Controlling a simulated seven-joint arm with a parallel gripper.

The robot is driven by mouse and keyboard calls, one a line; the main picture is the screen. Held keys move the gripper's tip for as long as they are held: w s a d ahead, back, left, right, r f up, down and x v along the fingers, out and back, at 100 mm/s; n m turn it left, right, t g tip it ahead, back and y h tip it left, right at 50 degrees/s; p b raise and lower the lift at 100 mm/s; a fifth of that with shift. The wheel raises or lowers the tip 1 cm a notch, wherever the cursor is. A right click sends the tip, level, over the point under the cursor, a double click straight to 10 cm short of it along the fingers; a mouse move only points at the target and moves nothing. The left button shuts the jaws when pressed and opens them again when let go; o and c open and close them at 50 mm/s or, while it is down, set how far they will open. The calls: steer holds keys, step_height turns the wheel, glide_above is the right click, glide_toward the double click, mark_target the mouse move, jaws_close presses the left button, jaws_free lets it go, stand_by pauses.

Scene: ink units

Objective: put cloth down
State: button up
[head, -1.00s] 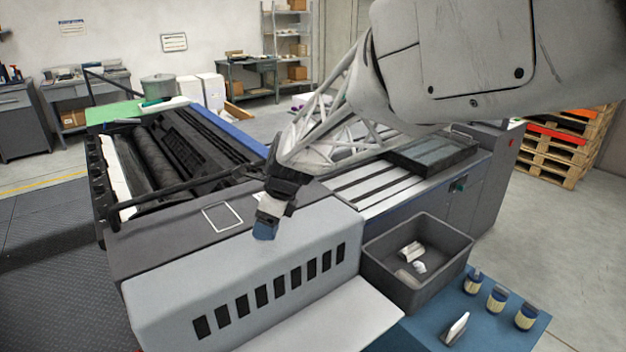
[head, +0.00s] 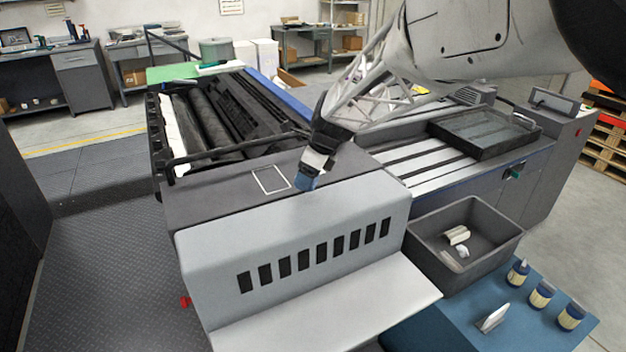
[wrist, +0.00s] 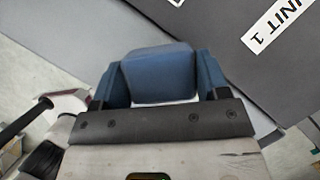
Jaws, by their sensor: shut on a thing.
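A blue cloth (wrist: 160,74), folded into a pad, is held between the two fingers of my gripper (wrist: 160,84) in the wrist view. In the head view my gripper (head: 308,178) points down over the top of the grey machine housing, close to a white rectangular outline (head: 271,179) on the dark surface. The cloth's lower end shows as a small blue patch at the fingertips. I cannot tell from the head view whether it touches the housing.
A grey bin (head: 464,246) with pale crumpled pieces stands right of the slotted housing (head: 300,262). Several jars (head: 541,294) and a white wedge-shaped item (head: 493,318) stand on a blue surface. Open rollers (head: 205,125) lie behind left. A dark tray (head: 485,135) sits at the right.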

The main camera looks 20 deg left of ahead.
steer(key=shift+w+a+f, duration=0.1)
steer(key=shift+w+a, duration=0.15)
steer(key=shift+w, duration=0.15)
steer(key=shift+s+f, duration=0.1)
steer(key=shift+f, duration=1.6)
steer(key=shift+f, duration=0.1)
steer(key=o, duration=1)
steer(key=v, duration=1.2)
steer(key=shift+d, duration=0.1)
